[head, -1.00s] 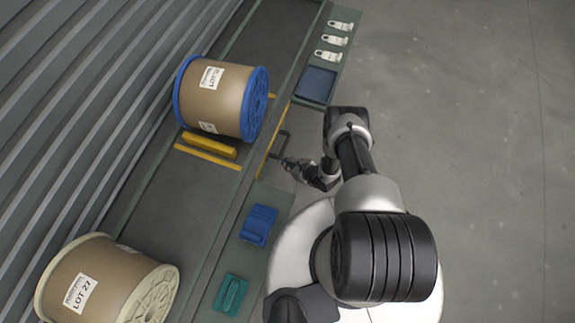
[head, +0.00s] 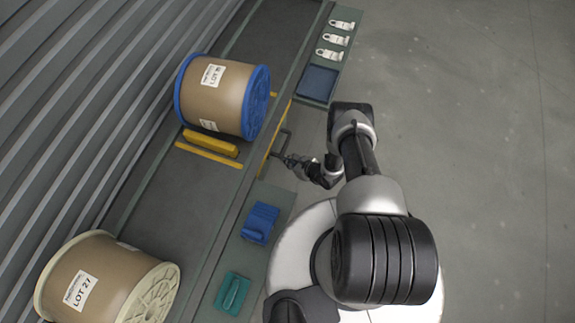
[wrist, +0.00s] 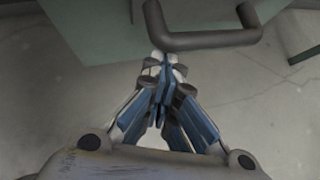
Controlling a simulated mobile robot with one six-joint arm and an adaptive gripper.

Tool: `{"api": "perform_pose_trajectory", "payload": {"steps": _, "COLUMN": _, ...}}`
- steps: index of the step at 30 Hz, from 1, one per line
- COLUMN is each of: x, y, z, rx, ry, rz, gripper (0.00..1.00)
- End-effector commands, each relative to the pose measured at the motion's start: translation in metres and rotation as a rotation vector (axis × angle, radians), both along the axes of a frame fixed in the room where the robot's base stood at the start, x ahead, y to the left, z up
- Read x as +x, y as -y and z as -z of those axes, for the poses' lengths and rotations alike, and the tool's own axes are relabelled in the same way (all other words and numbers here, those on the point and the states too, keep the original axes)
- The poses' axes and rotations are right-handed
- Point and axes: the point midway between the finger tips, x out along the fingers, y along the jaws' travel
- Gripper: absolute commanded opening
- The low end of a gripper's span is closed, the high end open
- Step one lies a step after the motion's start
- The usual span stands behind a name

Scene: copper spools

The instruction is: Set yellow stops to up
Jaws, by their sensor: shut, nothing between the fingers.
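The yellow stop (head: 210,142) is a chunky yellow bar on the conveyor, against the near side of the blue-flanged spool (head: 222,98). A thin yellow strip (head: 208,155) lies beside it. A dark handle (head: 283,142) sticks out from the conveyor's side by a yellow panel (head: 267,150). The handle also shows large at the top of the wrist view (wrist: 205,40). My gripper (head: 287,159) is just beside the handle, shut and empty. In the wrist view its fingertips (wrist: 160,62) meet just below the handle's bar; I cannot tell whether they touch it.
A cream-flanged spool (head: 105,285) stands on the conveyor at the lower left. A side shelf holds a blue item (head: 260,222) and a green item (head: 232,292). Another shelf holds several white tags (head: 335,40) and a dark blue tray (head: 319,84). Floor at right is clear.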

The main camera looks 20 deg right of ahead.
Motion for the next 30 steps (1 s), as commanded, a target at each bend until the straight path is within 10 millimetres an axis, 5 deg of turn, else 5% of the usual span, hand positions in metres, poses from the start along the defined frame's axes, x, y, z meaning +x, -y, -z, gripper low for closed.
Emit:
{"api": "perform_pose_trajectory", "payload": {"steps": 3, "x": -0.018, "y": 0.009, "z": 0.034, "rx": -0.001, "ry": -0.022, "rz": 0.002, "gripper": 0.0}}
{"api": "perform_pose_trajectory", "payload": {"steps": 6, "x": -0.034, "y": 0.021, "z": 0.003, "rx": 0.001, "ry": -0.024, "rz": 0.007, "gripper": 0.0}}
{"api": "perform_pose_trajectory", "payload": {"steps": 12, "x": -0.063, "y": 0.038, "z": -0.023, "rx": 0.0, "ry": -0.028, "rz": 0.005, "gripper": 0.0}}
{"api": "perform_pose_trajectory", "payload": {"steps": 21, "x": -0.081, "y": 0.048, "z": -0.038, "rx": -0.001, "ry": -0.028, "rz": 0.001, "gripper": 0.0}}
{"api": "perform_pose_trajectory", "payload": {"steps": 30, "x": -0.076, "y": 0.049, "z": -0.044, "rx": -0.003, "ry": -0.017, "rz": -0.014, "gripper": 0.0}}
